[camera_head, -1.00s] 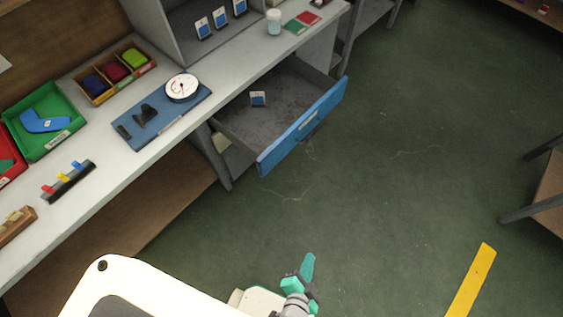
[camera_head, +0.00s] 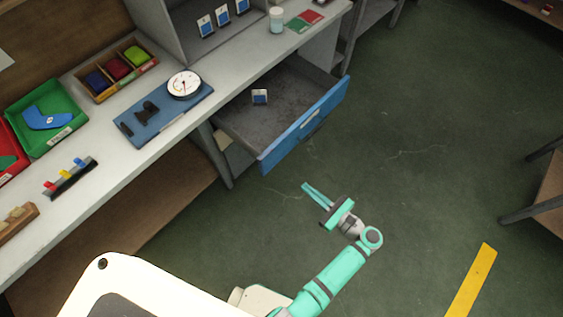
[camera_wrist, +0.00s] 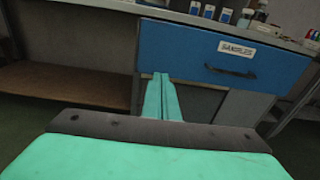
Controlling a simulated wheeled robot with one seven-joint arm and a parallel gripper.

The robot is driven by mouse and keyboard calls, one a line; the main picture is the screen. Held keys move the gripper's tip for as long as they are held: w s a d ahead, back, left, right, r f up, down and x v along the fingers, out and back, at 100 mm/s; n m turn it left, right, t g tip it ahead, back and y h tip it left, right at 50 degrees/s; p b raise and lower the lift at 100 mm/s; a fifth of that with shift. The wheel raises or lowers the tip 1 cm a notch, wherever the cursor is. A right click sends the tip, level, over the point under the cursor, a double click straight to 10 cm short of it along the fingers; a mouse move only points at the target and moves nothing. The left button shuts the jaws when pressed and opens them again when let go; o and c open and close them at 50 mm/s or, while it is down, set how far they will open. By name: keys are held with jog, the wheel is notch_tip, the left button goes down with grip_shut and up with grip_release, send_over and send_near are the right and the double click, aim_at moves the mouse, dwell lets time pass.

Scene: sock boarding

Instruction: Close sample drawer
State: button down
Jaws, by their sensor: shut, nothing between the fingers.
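The sample drawer (camera_head: 304,125) with a blue front stands pulled out below the workbench in the head view. A small blue-and-white item (camera_head: 260,97) lies inside it. In the wrist view the blue drawer front (camera_wrist: 190,52) carries a white label reading like "SAMPLES" (camera_wrist: 237,48) and a dark handle (camera_wrist: 230,71). My gripper (camera_head: 306,187) is shut and empty, in front of and below the drawer front, apart from it. Its teal fingers (camera_wrist: 162,78) point towards the drawer in the wrist view.
The workbench (camera_head: 110,160) holds a blue board with a round dial (camera_head: 184,84), a green tray (camera_head: 70,133), a box of coloured pieces and a jar (camera_head: 276,20). Green floor in front of the drawer is clear. A yellow strip (camera_head: 470,282) marks the floor at right.

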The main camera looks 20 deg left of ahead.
jog(key=r+y, duration=0.1)
jog(key=r, duration=0.1)
send_near(274, 157)
jog(key=x, duration=0.6)
jog(key=shift+w+a, duration=0.15)
jog(key=shift+r, duration=0.1)
